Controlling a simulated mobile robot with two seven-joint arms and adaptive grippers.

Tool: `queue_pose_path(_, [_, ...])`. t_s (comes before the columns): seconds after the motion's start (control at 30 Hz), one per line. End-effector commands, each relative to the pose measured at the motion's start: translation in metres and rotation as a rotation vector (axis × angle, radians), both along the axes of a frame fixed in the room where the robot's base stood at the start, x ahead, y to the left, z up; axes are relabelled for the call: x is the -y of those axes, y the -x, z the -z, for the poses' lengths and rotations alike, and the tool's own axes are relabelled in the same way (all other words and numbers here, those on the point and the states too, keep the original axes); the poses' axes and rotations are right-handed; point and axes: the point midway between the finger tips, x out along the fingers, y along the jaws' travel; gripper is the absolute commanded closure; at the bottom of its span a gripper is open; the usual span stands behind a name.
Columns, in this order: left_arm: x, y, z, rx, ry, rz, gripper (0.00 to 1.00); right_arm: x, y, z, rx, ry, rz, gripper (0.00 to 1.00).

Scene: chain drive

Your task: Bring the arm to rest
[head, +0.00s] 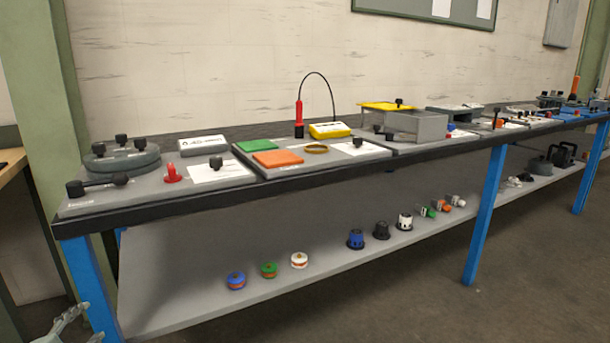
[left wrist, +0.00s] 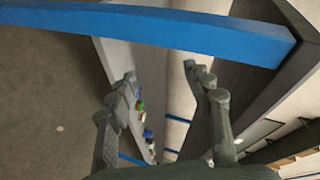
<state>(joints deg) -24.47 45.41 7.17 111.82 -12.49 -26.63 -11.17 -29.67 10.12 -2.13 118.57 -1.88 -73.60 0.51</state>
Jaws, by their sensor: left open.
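My left gripper (head: 72,322) shows at the bottom left corner of the head view, partly cut off by the frame edge. It is low, in front of the near left leg of the workbench. In the left wrist view my left gripper (left wrist: 163,84) has its two fingers spread apart, with nothing between them. A blue bench leg (left wrist: 200,32) crosses the top of that view, beyond the fingertips. I cannot tell the distance between the fingers and the leg. My right gripper is in neither view.
The workbench (head: 300,172) carries boards with a grey disc-shaped fixture (head: 122,160), a green plate (head: 255,145), an orange plate (head: 278,158) and a yellow box (head: 329,130). Its lower shelf (head: 200,305) holds several small coloured parts. The floor (head: 540,260) in front is clear.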

Motion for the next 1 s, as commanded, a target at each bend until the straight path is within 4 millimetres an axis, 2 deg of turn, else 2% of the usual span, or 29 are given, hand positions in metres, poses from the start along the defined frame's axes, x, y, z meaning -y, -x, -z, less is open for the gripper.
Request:
queue_pose_path(0.03, [0.008,0.02,0.036,-0.061,0.104,-0.087,0.49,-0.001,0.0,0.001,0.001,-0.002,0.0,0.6])
queue_pose_path(0.1, [0.022,0.048,0.079,-0.149,0.226,-0.202,0.49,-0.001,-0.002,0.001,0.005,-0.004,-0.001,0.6])
queue_pose_path(0.17, [0.039,0.073,0.114,-0.23,0.326,-0.293,0.49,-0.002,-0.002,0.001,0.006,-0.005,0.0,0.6])
queue_pose_path(0.2, [0.053,0.091,0.135,-0.283,0.39,-0.352,0.49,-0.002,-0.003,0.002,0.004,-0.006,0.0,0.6])
queue_pose_path(0.3, [0.093,0.134,0.178,-0.417,0.534,-0.48,0.49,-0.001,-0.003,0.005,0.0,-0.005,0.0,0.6])
queue_pose_path(0.4, [0.135,0.17,0.206,-0.538,0.647,-0.58,0.49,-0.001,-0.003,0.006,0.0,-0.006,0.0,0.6])
queue_pose_path(0.5, [0.168,0.197,0.222,-0.631,0.724,-0.648,0.49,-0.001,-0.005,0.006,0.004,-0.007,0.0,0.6])
queue_pose_path(0.63, [0.192,0.216,0.23,-0.698,0.774,-0.695,0.49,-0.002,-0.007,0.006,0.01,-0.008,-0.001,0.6])
queue_pose_path(0.73, [0.198,0.22,0.232,-0.715,0.785,-0.706,0.49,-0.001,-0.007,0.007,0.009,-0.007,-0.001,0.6])
queue_pose_path(1.0, [0.197,0.22,0.232,-0.715,0.783,-0.705,0.49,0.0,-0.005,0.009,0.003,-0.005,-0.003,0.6])
